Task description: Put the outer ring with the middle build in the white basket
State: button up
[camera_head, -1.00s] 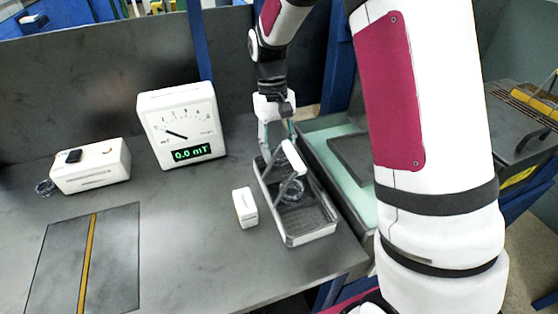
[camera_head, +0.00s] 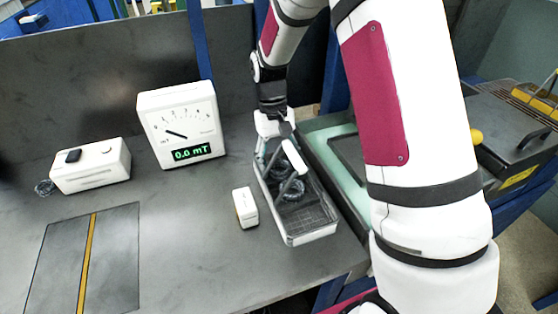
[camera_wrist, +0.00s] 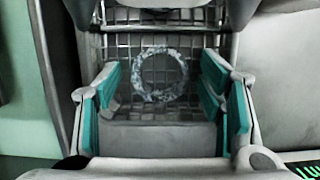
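The white basket (camera_head: 312,236) has a white rim, dark mesh and a raised white handle (camera_head: 295,158). It stands near the table's right edge. A dark grey ring (camera_head: 291,189) lies inside it in the head view. In the wrist view a mottled grey ring (camera_wrist: 158,74) lies against the mesh (camera_wrist: 205,42), between and beyond my fingers. I cannot tell whether these are the same ring, nor the ring's build. My gripper (camera_head: 272,150) is low at the basket's far end. In the wrist view its teal fingers (camera_wrist: 161,90) are apart, with clear gaps beside the ring.
A small white box (camera_head: 245,207) stands just left of the basket. A gauge reading 0.0 mT (camera_head: 181,124) and a white switch box (camera_head: 90,167) stand further left. A dark mat with a yellow stripe (camera_head: 86,262) lies front left. A green-lined tray (camera_head: 350,180) is right of the basket.

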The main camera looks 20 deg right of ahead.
jog(key=v, duration=1.2)
jog(key=s+r+t, duration=0.1)
jog(key=s+r, duration=0.5)
jog(key=r, duration=0.1)
jog(key=s+r+t, duration=0.1)
jog(key=s+t, duration=0.4)
jog(key=s, duration=1.9)
jog(key=shift+r, duration=0.35)
jog(key=shift+d, duration=0.1)
